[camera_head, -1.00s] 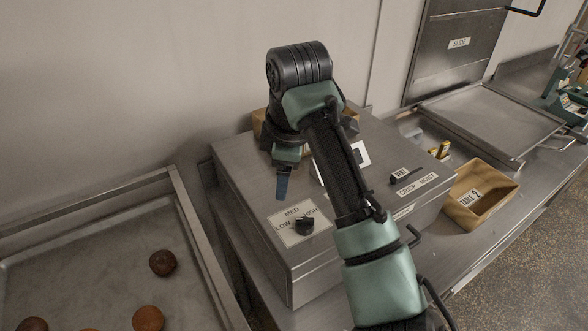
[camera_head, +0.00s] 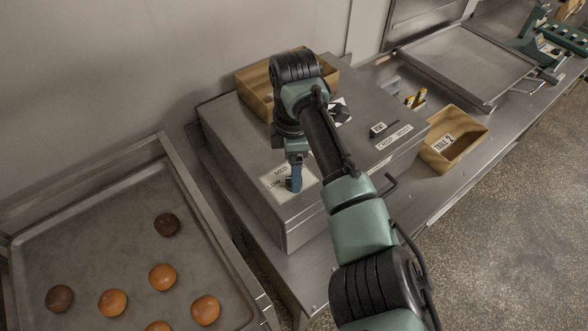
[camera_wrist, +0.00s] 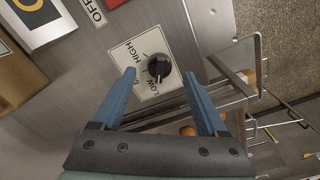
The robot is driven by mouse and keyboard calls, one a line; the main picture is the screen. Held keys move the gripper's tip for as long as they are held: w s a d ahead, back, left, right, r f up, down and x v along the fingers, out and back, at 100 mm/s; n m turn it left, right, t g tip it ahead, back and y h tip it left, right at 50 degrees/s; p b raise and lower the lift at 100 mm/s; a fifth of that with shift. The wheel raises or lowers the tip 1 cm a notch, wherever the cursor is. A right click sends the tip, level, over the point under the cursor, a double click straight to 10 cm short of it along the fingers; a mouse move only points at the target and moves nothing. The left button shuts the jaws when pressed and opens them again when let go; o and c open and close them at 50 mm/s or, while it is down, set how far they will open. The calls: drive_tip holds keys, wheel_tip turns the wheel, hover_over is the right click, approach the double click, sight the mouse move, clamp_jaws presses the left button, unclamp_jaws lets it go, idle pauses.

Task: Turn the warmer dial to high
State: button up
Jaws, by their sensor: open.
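The warmer dial (camera_wrist: 159,68) is a black round knob on a white label (camera_wrist: 137,62) with LOW, MED and HIGH marks. I cannot tell for certain which mark it points at. In the head view my gripper hides the dial, and part of the label (camera_head: 277,183) shows beside it. My gripper (camera_wrist: 160,73) is open and empty, its two blue fingers pointing at the dial, which appears between the fingertips. In the head view my gripper (camera_head: 296,187) hangs over the label on the warmer's top (camera_head: 228,122). I cannot tell whether the fingers touch the dial.
A wooden bin (camera_head: 252,90) stands on the warmer's back. A switch (camera_head: 378,130) with a CRISP/MOIST label (camera_head: 395,138) is to the right. A tray (camera_head: 95,232) with several buns lies at left.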

drive_tip(key=shift+f, duration=1.45)
drive_tip(key=shift+c, duration=0.3)
clamp_jaws()
